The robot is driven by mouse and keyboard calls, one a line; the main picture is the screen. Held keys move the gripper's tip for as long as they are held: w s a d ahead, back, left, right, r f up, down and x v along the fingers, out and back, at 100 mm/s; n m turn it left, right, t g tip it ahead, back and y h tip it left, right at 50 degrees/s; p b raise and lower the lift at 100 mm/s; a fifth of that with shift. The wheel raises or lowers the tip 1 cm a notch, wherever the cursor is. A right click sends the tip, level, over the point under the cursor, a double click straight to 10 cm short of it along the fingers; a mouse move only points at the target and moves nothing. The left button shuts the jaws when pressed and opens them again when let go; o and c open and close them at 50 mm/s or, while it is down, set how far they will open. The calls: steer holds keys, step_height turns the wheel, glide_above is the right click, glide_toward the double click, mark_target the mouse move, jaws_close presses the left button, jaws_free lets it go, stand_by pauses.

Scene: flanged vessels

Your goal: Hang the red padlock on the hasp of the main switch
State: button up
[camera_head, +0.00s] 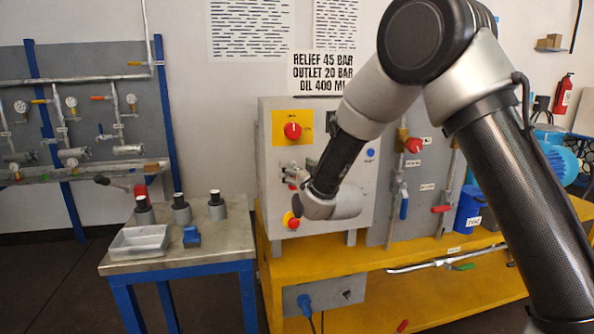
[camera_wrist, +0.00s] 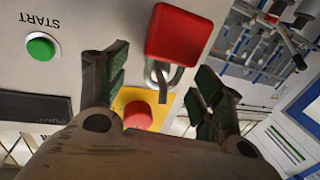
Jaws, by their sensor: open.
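The red padlock (camera_wrist: 187,38) shows large in the wrist view, its shackle pointing toward the picture's bottom, where the main switch's red knob (camera_wrist: 137,115) sits on yellow. The shackle meets a grey metal piece, apparently the hasp (camera_wrist: 161,92); I cannot tell for certain whether it passes through. My gripper (camera_wrist: 160,72) is open, with a finger on either side of the shackle and visible gaps to both. In the head view the main switch (camera_head: 292,130) is at the box's upper left, and a small red patch (camera_head: 292,184) below it is probably the padlock.
A green START button (camera_wrist: 41,46) is on the panel. The grey control box (camera_head: 350,215) stands on a yellow bench (camera_head: 400,262), with a red stop button (camera_head: 291,220) low on its front. A side table (camera_head: 222,245) holds a tray (camera_head: 138,241), several dark cylinders and a blue object (camera_head: 192,237).

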steer(key=v, duration=1.1)
steer(key=s+f+g+h, duration=0.1)
steer(key=s+f+g, duration=0.2)
steer(key=f, duration=0.3)
steer(key=s+f+g+h, duration=0.1)
steer(key=s+f+g, duration=0.15)
steer(key=f, duration=0.35)
steer(key=s+d+f+g+h, duration=0.2)
steer(key=s+d+g, duration=0.3)
steer(key=s+d+r+m+h, duration=0.1)
steer(key=s+d+r, duration=0.5)
steer(key=d, duration=0.4)
steer(key=s+d+r+m+h, duration=0.1)
steer(key=s+d+r+m, duration=0.1)
steer(key=s+d+r, duration=0.3)
steer(key=s+d+r+m+g+h, duration=0.1)
steer(key=s+d+r+m+h, duration=0.1)
steer(key=s+d+r, duration=0.4)
steer(key=s+d, duration=0.4)
steer(key=d, duration=0.5)
steer(key=shift+s+r, duration=0.25)
steer(key=shift+r, duration=0.1)
